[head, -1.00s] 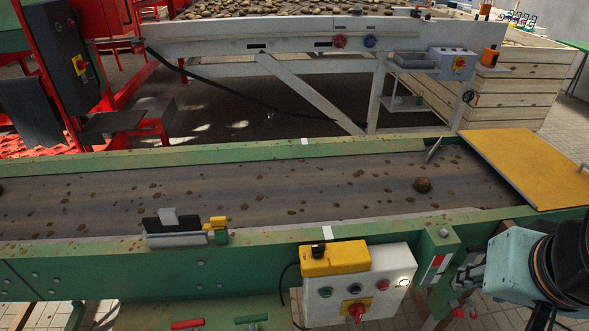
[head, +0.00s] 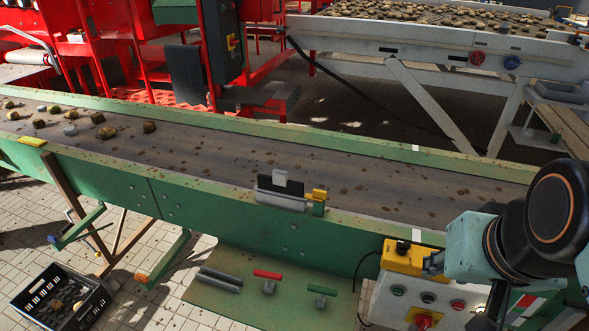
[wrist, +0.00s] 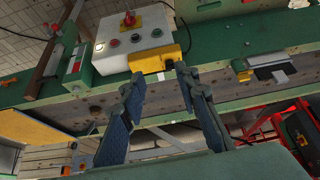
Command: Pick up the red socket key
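The red socket key (head: 268,274) lies on a green shelf (head: 225,302) below the conveyor's front side in the head view. Its red bar shows at the top, with a short grey part below it. I do not make it out in the wrist view. My gripper (wrist: 160,78) is open and empty in the wrist view, its two dark fingers spread apart. It is well to the right of the red key and higher up, near the control box; in the head view my arm mostly hides it.
A green-barred key (head: 322,290) lies right of the red one, and grey bars (head: 221,278) lie left. The control box (head: 425,295) with its yellow top stands between the keys and my arm. A black crate (head: 62,300) is on the floor; the conveyor (head: 300,225) runs behind.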

